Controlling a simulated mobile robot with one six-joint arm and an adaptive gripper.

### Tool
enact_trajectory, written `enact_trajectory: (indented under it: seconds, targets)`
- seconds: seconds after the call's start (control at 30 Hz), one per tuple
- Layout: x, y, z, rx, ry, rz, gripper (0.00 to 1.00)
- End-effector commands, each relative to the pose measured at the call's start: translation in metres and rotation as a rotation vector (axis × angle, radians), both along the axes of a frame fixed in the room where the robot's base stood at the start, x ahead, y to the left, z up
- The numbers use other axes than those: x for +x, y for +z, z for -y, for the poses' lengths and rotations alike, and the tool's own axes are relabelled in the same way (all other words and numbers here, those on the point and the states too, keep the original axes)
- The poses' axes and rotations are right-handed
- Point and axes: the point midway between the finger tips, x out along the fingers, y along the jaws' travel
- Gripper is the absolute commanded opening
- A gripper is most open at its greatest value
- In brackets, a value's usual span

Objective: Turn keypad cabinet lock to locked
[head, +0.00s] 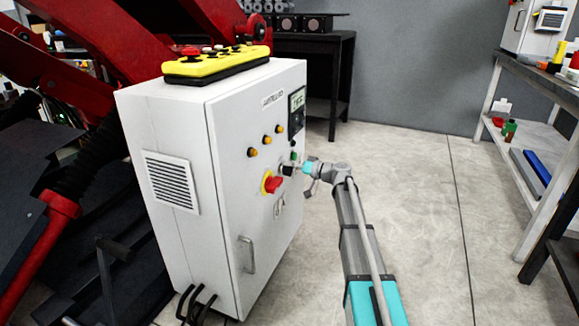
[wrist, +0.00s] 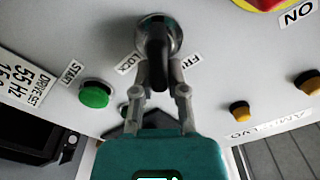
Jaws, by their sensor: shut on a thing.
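The white control cabinet (head: 225,190) stands in the middle of the head view. On its front panel, a black lock knob (wrist: 156,42) with a round metal collar shows in the wrist view, between a partly hidden label starting "LOC" on the left and one starting "FR" on the right. Its grip points down in that picture, toward my gripper. My gripper (wrist: 161,78) is shut on the black knob, one finger on each side. In the head view my gripper (head: 298,169) reaches the panel from the right and mostly hides the knob.
A red rotary switch (head: 271,184) sits close beside the knob, and a green button (wrist: 94,94) on the other side. Several amber buttons (head: 266,139) are near. A yellow pendant (head: 218,65) lies on top of the cabinet. Floor to the right is clear up to a workbench (head: 545,80).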

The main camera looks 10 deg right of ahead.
Motion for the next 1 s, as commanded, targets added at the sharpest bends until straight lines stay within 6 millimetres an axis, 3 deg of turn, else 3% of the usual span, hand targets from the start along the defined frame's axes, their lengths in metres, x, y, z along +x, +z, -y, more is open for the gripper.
enact_trajectory:
  seconds: [0.7, 1.0]
  targets:
    - [0.006, -0.013, 0.004, 0.359, 0.000, -0.565, 0.00]
    - [0.007, -0.016, 0.005, 0.462, -0.001, -0.723, 0.00]
